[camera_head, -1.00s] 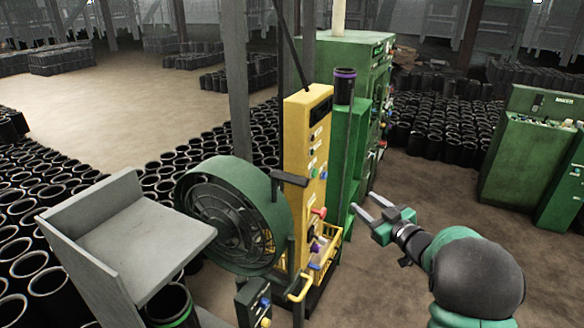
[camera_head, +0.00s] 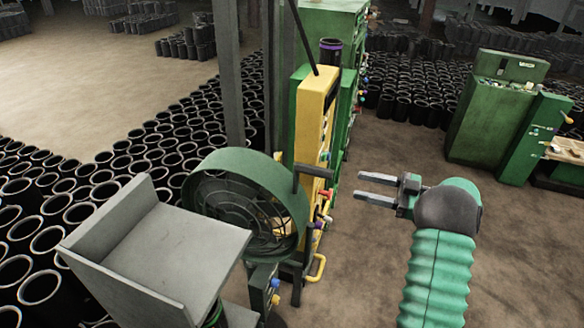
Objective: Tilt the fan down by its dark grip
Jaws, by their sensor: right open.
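The fan has a round green housing (camera_head: 285,190) with a dark grille, left of the yellow panel. Its dark grip (camera_head: 314,170) is a short bar sticking out to the right from the housing's upper right side. My right gripper (camera_head: 358,185) is open and empty, to the right of the grip and slightly lower in the picture. Its two grey fingers point left, with a gap between their tips and the grip. My left gripper is not in view.
A yellow control panel (camera_head: 311,115) with coloured knobs stands just behind the fan. A grey stand (camera_head: 180,245) is at the front left. Black sleeves (camera_head: 90,190) cover the floor at left. Green machines (camera_head: 490,115) stand at the right. Brown floor around my right arm is open.

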